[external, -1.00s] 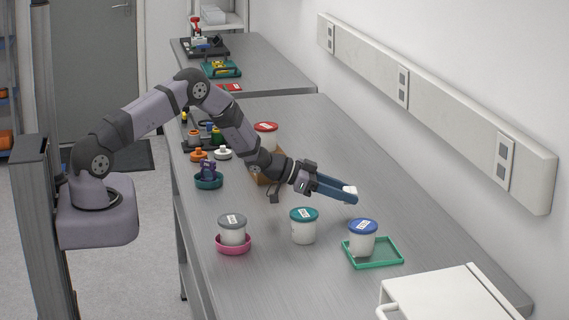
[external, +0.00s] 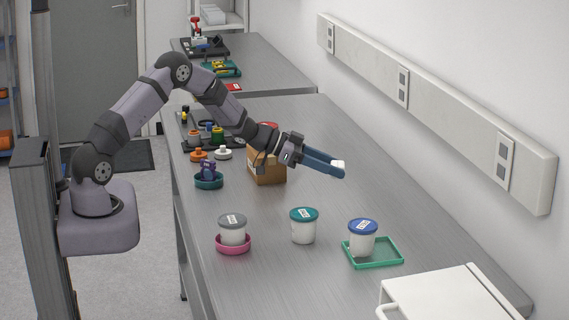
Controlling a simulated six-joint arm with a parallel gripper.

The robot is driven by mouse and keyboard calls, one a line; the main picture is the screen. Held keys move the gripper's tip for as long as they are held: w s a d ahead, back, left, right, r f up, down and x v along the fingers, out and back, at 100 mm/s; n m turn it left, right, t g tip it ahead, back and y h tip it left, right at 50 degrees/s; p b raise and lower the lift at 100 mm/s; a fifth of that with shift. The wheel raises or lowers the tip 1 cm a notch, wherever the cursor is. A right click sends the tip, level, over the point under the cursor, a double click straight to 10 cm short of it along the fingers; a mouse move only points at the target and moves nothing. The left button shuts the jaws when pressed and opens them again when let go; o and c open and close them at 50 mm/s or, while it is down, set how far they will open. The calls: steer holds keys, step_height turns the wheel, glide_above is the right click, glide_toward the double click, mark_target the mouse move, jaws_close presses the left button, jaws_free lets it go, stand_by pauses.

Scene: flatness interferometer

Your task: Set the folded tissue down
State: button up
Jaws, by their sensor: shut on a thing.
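The folded tissue (external: 339,164) is a small white piece at the tips of my gripper (external: 338,167). My gripper has long blue fingers and is shut on the tissue. It holds the tissue in the air above the grey bench (external: 315,125), back from the teal-lidded jar (external: 303,226) and the blue-lidded jar (external: 361,240). Much of the tissue is hidden between the fingertips.
The blue-lidded jar stands in a green tray (external: 390,252). A grey-lidded jar (external: 232,230) stands in a pink dish (external: 233,249). A cardboard box (external: 268,175) is behind my wrist, and a teal bowl (external: 208,182) is left of it. A white cabinet (external: 455,300) is at front right.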

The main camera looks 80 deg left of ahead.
steer(key=s+a+m+g+h, duration=0.3)
steer(key=s+m+h, duration=0.25)
steer(key=s, duration=1.95)
steer(key=shift+w+d+f+p, duration=0.1)
steer(key=shift+f+p, duration=0.4)
steer(key=shift+f, duration=2)
steer(key=shift+w+d+f+p, duration=0.1)
steer(key=shift+f+p, duration=0.4)
steer(key=shift+f, duration=1.95)
steer(key=shift+f, duration=0.1)
steer(key=shift+f, duration=0.15)
steer(key=o, duration=1)
